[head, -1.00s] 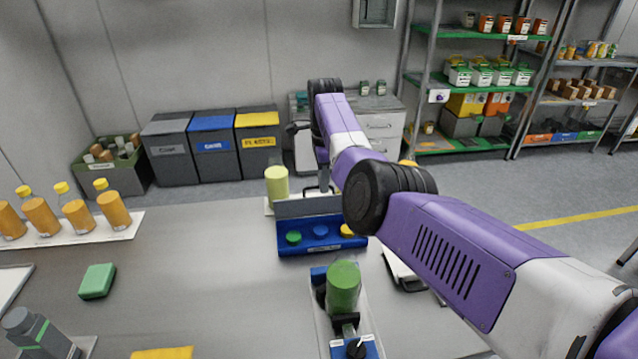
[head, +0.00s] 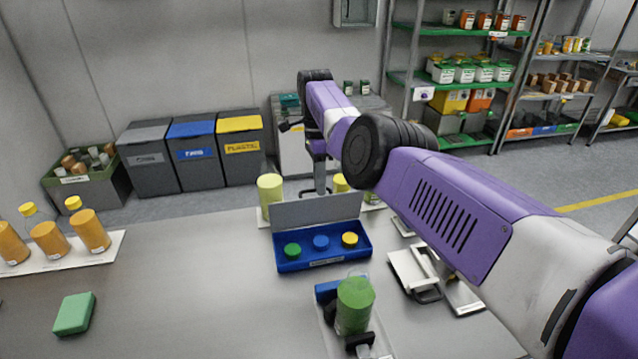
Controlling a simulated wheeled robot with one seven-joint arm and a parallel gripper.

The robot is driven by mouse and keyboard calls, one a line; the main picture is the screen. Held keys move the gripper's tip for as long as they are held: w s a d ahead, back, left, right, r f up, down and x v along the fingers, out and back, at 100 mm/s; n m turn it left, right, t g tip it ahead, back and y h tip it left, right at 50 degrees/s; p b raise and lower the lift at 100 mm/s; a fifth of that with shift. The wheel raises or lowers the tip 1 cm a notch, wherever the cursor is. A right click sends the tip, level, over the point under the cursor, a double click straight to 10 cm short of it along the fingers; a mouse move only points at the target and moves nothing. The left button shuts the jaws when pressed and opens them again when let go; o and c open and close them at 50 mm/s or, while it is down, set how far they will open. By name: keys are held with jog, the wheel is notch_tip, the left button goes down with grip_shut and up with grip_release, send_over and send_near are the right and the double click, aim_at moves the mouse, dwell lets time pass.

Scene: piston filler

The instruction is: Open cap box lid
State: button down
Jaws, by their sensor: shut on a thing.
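The cap box (head: 324,262) is a blue tray on the table with a green cap (head: 292,250), a blue cap (head: 321,242) and a yellow cap (head: 350,240) in its front. Its grey lid (head: 316,212) stands raised, about upright, along the back edge of the box. My gripper (head: 320,186) comes down from above at the lid's top edge, near its middle. It is shut on the lid; its fingertips are small and partly hidden there.
A green cylinder in a fixture (head: 354,305) stands in front of the box. Pale yellow-green cylinders (head: 270,194) stand behind it. Handled white plates (head: 415,268) lie to the right. Orange bottles (head: 90,232) and a green block (head: 74,313) are at left. Table between is clear.

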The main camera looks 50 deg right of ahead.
jog(key=c, duration=1.5)
grip_release()
jog(key=shift+s+f, duration=0.15)
jog(key=shift+f, duration=0.2)
jog(key=shift+c, duration=0.2)
jog(key=shift+r, duration=0.2)
jog(key=s+p+v, duration=0.1)
jog(key=p+v, duration=0.2)
jog(key=v, duration=0.3)
jog(key=s+a+p+v, duration=0.1)
jog(key=p+v, duration=0.3)
jog(key=v, duration=0.3)
jog(key=s+a+r+p+v, duration=0.1)
jog(key=p+v, duration=0.2)
jog(key=v, duration=0.3)
jog(key=shift+s+a+r, duration=0.1)
jog(key=shift+r, duration=0.05)
jog(key=shift+s, duration=0.1)
